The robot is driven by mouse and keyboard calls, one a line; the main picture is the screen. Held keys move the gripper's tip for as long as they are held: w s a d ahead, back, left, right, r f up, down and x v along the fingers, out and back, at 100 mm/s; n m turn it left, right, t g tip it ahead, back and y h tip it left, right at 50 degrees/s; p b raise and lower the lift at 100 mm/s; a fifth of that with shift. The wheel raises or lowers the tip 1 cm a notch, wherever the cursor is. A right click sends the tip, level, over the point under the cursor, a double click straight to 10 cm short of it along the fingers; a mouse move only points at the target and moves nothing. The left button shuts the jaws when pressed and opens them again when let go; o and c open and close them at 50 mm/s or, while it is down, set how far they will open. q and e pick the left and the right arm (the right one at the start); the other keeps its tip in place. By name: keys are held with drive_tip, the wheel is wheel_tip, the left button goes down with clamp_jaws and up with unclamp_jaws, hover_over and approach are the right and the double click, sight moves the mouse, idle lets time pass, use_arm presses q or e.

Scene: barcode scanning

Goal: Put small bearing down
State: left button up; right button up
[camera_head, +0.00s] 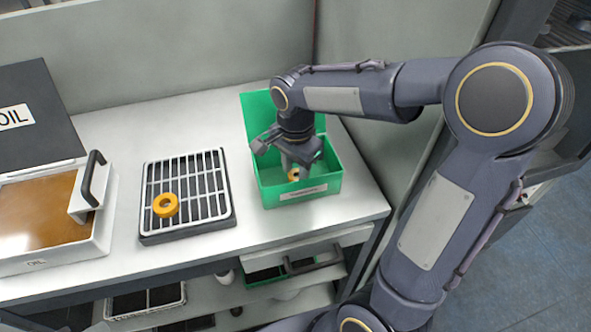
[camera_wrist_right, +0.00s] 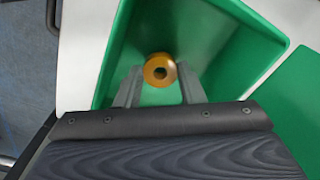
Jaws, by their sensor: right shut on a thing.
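A small orange bearing (camera_wrist_right: 160,70) is held between the fingertips of my right gripper (camera_wrist_right: 159,84). In the head view the bearing (camera_head: 295,174) shows just under my right gripper (camera_head: 294,168), which points down into the open green box (camera_head: 300,190). In the wrist view the box's green floor and walls surround the bearing. I cannot tell whether the bearing touches the box floor. Another orange bearing (camera_head: 166,205) lies on the grid rack to the left. My left gripper is not in view.
The black-and-white grid rack (camera_head: 188,225) stands left of the box. An oil tray (camera_head: 60,225) with a handle and raised lid (camera_head: 35,115) is at the far left. Walls stand behind and right of the white table (camera_head: 115,128). A shelf (camera_head: 205,296) lies below.

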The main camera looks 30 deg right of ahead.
drive_tip(key=shift+f, duration=0.5)
drive_tip(key=shift+f, duration=0.1)
drive_tip(key=o, duration=1.1)
